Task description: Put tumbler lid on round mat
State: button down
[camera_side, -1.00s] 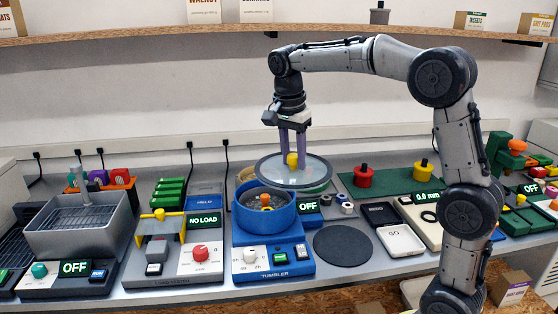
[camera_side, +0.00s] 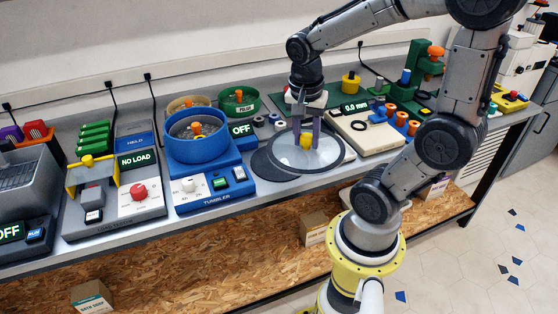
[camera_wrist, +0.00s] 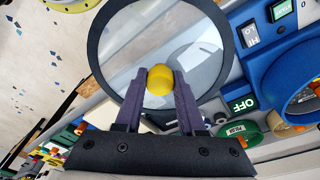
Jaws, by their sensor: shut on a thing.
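The tumbler lid (camera_side: 326,158) is a clear disc with a dark rim and a yellow knob. My gripper (camera_side: 306,143) is shut on the yellow knob from above, as the wrist view also shows at the knob (camera_wrist: 160,80). The lid looks about level. The round mat (camera_side: 264,172) is dark grey and lies on the bench right of the tumbler. In the side view the lid covers much of the mat, whose left edge shows. I cannot tell how high the lid is above it. The blue tumbler (camera_side: 196,149) is uncovered, with an orange post inside.
The tumbler's control panel (camera_side: 214,188) is left of the mat. A pale instrument with a black ring (camera_side: 361,127) stands close on the right. Green (camera_side: 239,104) and tan bowls sit behind the tumbler. The bench's front edge is just below the lid.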

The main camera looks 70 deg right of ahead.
jog(key=shift+s, duration=0.55)
jog(key=shift+d+m, duration=0.2)
jog(key=shift+m, duration=0.1)
jog(key=w+d+f, duration=0.1)
jog(key=w, duration=0.1)
jog(key=w+d+f, duration=0.1)
jog(key=w+d, duration=0.1)
jog(key=w+d+f, duration=0.1)
jog(key=w, duration=0.1)
jog(key=shift+w+d+f, duration=0.2)
jog(key=shift+d, duration=0.15)
jog(key=w+d+f, duration=0.1)
jog(key=f, duration=0.1)
jog(key=w+d+f, duration=0.1)
jog(key=w+f, duration=0.1)
jog(key=w+d+f, duration=0.1)
jog(key=shift+w+f, duration=0.25)
jog(key=shift+f, duration=0.15)
jog(key=shift+w+d+f, duration=0.1)
jog(key=shift+f, duration=0.8)
jog(key=shift+w+d+f, duration=0.1)
jog(key=shift+f, duration=0.75)
jog(key=shift+f, duration=0.1)
jog(key=c, duration=0.5)
grip_release()
